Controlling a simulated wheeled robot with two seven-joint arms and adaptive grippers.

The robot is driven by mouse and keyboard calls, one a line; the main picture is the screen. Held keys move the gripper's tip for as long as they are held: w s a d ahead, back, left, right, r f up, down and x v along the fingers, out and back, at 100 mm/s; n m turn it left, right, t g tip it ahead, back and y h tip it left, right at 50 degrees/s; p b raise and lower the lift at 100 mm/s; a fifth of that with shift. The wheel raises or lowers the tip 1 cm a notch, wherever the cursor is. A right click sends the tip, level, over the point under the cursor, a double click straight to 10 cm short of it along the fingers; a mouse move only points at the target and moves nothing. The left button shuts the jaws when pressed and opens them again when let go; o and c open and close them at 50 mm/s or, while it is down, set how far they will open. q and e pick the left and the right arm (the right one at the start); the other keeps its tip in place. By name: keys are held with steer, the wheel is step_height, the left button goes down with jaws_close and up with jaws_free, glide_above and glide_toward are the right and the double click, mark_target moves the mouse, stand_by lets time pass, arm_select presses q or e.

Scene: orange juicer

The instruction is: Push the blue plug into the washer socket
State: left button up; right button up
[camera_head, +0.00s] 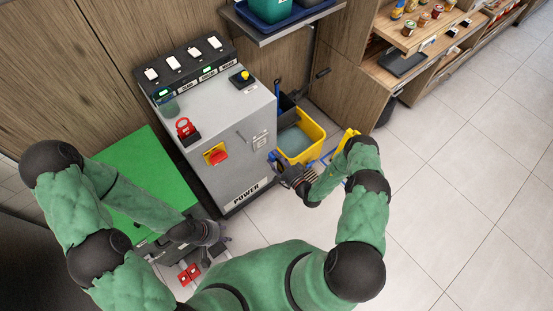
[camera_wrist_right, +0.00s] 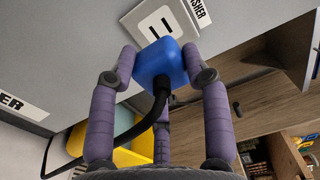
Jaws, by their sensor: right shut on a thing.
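The blue plug (camera_wrist_right: 163,64), with a black cable, is between the purple fingers of my right gripper (camera_wrist_right: 160,82), which is shut on it. The white washer socket plate (camera_wrist_right: 158,28), with two dark slots showing, is on a grey panel just above the plug in the wrist view. The slots are uncovered; whether the plug touches the plate is unclear. In the head view my right gripper (camera_head: 281,168) is at the lower right of the grey cabinet, and the plug is barely visible there. My left gripper (camera_head: 217,243) hangs low left of centre; its finger opening is unclear.
The grey cabinet (camera_head: 222,130) has switches on top, a red knob and a POWER label. A yellow bin (camera_head: 314,133) stands right beside my right gripper. A green board (camera_head: 135,180) is at left. A shelf (camera_head: 283,30) overhangs behind. The floor at right is clear.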

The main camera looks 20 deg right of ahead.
mark_target(262, 143)
steer(key=shift+w, duration=0.15)
steer(key=shift+b+x, duration=0.9)
steer(key=shift+x, duration=1.85)
steer(key=shift+w+a, duration=0.25)
steer(key=shift+w, duration=0.15)
stand_by(0.7)
steer(key=o, duration=1.2)
